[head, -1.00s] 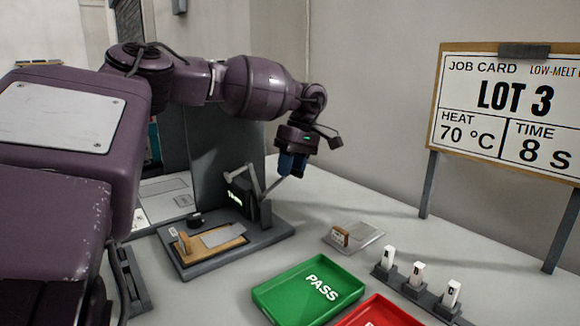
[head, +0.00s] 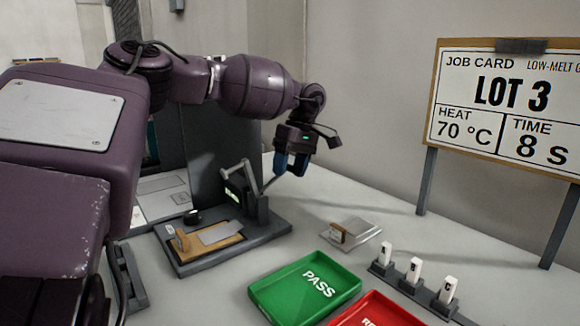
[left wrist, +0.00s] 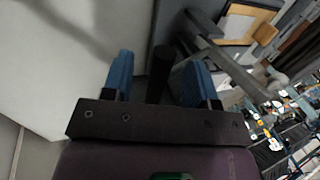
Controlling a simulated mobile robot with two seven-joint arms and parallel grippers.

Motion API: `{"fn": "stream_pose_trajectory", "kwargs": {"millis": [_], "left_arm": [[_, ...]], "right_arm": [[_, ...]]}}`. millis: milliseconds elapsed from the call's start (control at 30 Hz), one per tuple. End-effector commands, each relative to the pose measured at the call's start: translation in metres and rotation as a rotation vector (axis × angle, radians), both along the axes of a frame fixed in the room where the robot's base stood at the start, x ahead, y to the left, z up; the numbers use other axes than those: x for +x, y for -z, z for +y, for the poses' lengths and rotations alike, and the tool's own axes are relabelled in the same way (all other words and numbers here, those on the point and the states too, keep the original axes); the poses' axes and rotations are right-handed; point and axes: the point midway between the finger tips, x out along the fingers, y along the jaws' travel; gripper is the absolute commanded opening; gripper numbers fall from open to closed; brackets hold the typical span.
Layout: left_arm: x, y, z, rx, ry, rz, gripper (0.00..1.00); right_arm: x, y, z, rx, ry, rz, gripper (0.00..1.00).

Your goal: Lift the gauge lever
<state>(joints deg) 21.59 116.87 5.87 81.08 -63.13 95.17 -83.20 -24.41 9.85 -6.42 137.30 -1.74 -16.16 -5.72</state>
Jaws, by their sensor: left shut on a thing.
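The gauge (head: 236,192) is a dark box with lit green digits, on a grey base (head: 190,268) on the table. A thin grey lever (head: 271,183) rises from its right side towards my left gripper (head: 291,164). The gripper's blue fingers are shut on the lever, whose end is partly hidden in the head view. In the left wrist view a dark rod-like handle (left wrist: 160,72) lies between the blue fingers (left wrist: 158,80). My right gripper is not in view.
A tan block and a grey plate (head: 220,232) lie on the gauge base. In front are a green PASS tray (head: 268,294), a red tray (head: 385,312), a small labelled plate (head: 362,233) and a rack (head: 408,287) of lettered white pieces. A job card board (head: 508,100) stands at right.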

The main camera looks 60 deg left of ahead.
Motion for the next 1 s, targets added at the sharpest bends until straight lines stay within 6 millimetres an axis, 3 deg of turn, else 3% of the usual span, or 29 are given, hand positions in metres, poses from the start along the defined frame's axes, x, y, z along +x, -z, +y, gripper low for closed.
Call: {"fn": "stream_pose_trajectory", "kwargs": {"millis": [67,400,600,1000], "left_arm": [[0.002,0.001,0.003,0.005,-0.004,0.007,0.44],[0.020,-0.065,0.001,0.010,-0.002,-0.004,0.44],[0.026,-0.093,0.001,0.008,-0.001,-0.005,0.44],[0.029,-0.107,0.000,0.007,0.002,-0.008,0.44]], "right_arm": [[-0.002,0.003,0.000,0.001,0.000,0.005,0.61],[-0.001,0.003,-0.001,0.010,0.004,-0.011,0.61],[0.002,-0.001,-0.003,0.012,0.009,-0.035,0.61],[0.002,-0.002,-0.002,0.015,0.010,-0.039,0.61]]}}
